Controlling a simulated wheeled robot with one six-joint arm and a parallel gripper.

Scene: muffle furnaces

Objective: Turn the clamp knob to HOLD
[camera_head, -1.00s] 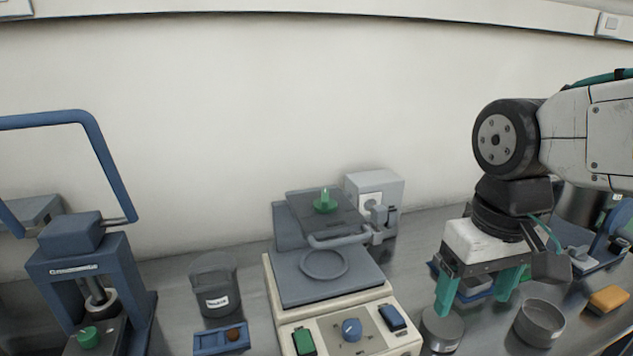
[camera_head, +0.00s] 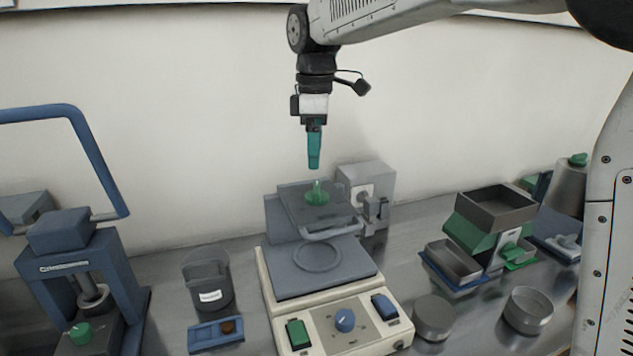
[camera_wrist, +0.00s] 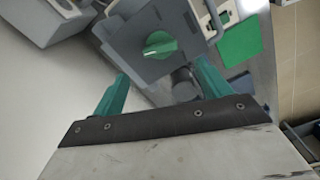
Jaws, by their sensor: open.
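The clamp knob looks to be the green knob (camera_head: 317,193) on top of the raised grey lid (camera_head: 300,212) of the cream machine (camera_head: 270,300). In the wrist view a green round knob (camera_wrist: 159,45) with a raised grip bar sits on a grey plate, ahead of the fingers. My gripper (camera_head: 314,166) points down above the knob, with a gap between them. Its teal fingers overlap in the head view, but stand apart and empty in the wrist view (camera_wrist: 160,85). No HOLD mark is readable.
The machine's front has a blue dial (camera_head: 345,320), a green button (camera_head: 298,334) and a blue button (camera_head: 384,307). A grey box (camera_head: 366,180) stands behind it. A blue press (camera_head: 75,265) and a dark bucket (camera_head: 207,280) are left; round tins (camera_head: 433,318) are right.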

